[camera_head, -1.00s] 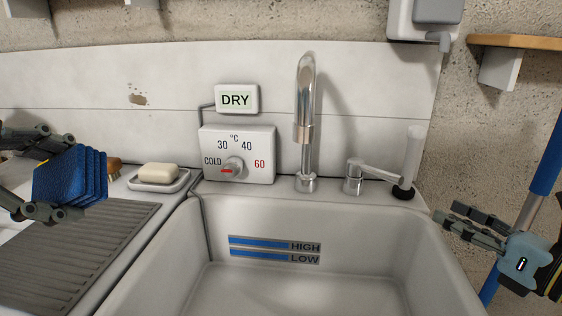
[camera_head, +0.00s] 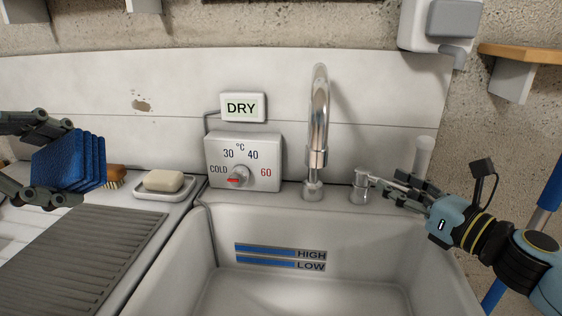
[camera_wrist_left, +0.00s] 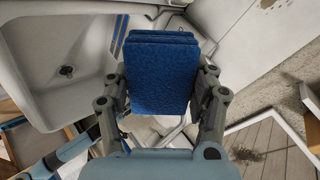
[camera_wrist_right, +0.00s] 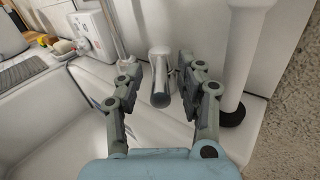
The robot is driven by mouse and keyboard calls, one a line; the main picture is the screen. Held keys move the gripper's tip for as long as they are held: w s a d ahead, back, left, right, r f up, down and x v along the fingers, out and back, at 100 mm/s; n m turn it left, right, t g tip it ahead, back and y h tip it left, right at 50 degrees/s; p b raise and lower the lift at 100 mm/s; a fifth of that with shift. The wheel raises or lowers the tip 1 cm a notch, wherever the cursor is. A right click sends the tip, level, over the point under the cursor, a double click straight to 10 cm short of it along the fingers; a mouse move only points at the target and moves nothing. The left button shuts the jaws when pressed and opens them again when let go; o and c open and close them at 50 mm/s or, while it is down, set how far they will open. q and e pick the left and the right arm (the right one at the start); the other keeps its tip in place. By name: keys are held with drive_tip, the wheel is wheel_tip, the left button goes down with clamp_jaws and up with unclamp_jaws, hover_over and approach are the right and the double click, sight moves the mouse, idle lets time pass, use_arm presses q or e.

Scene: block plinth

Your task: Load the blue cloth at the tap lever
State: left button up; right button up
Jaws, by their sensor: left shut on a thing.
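The folded blue cloth (camera_head: 70,162) is in my left gripper (camera_head: 62,160), held above the left drainboard. In the left wrist view the cloth (camera_wrist_left: 162,75) sits between both fingers, which press on its sides. The tap lever (camera_wrist_right: 160,80) shows end-on in the right wrist view, between the fingers of my right gripper (camera_wrist_right: 160,85), with a gap on each side.
The empty-looking sink (camera_head: 215,285) has HIGH and LOW marks. Soap in a dish (camera_head: 165,193) and a brush (camera_head: 116,174) stand left of it. A temperature dial (camera_head: 238,177) and a DRY sign (camera_head: 240,107) are on the back. A white upright cylinder (camera_head: 422,155) stands close behind my right gripper.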

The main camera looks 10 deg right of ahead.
drive_tip(key=shift+x, duration=1.3)
drive_tip(key=shift+f, duration=0.1)
clamp_jaws()
